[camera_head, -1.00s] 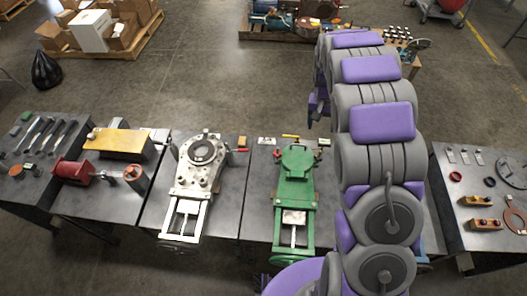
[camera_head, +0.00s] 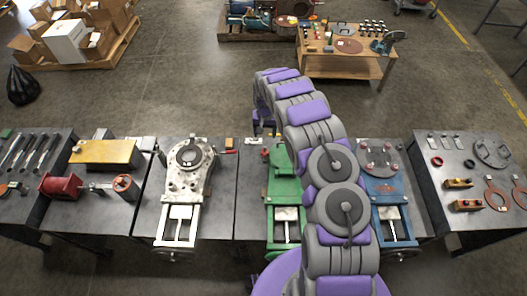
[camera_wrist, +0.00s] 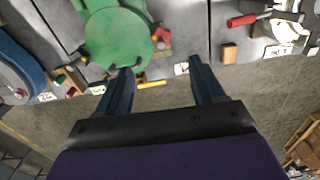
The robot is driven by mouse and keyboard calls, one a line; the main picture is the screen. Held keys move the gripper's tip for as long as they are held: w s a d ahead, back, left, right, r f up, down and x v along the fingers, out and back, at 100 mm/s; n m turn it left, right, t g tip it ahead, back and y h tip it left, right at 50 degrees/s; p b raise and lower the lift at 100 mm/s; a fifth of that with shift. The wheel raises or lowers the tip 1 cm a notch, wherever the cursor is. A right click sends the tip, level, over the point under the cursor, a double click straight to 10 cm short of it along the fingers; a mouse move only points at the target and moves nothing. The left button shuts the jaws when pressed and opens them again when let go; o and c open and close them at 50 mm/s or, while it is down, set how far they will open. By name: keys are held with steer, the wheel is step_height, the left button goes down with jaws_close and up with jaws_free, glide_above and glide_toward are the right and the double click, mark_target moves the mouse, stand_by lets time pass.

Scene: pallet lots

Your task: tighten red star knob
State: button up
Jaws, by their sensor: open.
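A small red knob (camera_wrist: 162,37) shows beside the round green valve body (camera_wrist: 115,40) in the wrist view; its exact star shape is hard to make out. It also shows as a small red spot (camera_head: 265,154) at the upper left of the green valve (camera_head: 283,190) in the head view. My gripper (camera_wrist: 160,76) is open and empty, its two dark fingers apart. The left fingertip is close to the rim of the green body in the picture. The red knob lies beyond the gap between the fingertips. My arm covers part of the green valve in the head view.
A silver valve (camera_head: 184,185) with a red handle (camera_wrist: 243,20) stands left of the green one. A blue valve (camera_head: 385,188) stands to the right. A yellow bar (camera_wrist: 151,85) and a small wooden block (camera_wrist: 229,52) lie near the table edge.

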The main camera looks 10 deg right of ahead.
mark_target(264, 153)
step_height(264, 153, down, 14)
steer(key=shift+f+b, duration=0.1)
steer(key=shift+b, duration=0.25)
steer(key=shift+c, duration=0.3)
steer(key=c, duration=1)
steer(key=shift+a+m, duration=0.1)
steer(key=shift+m, duration=0.3)
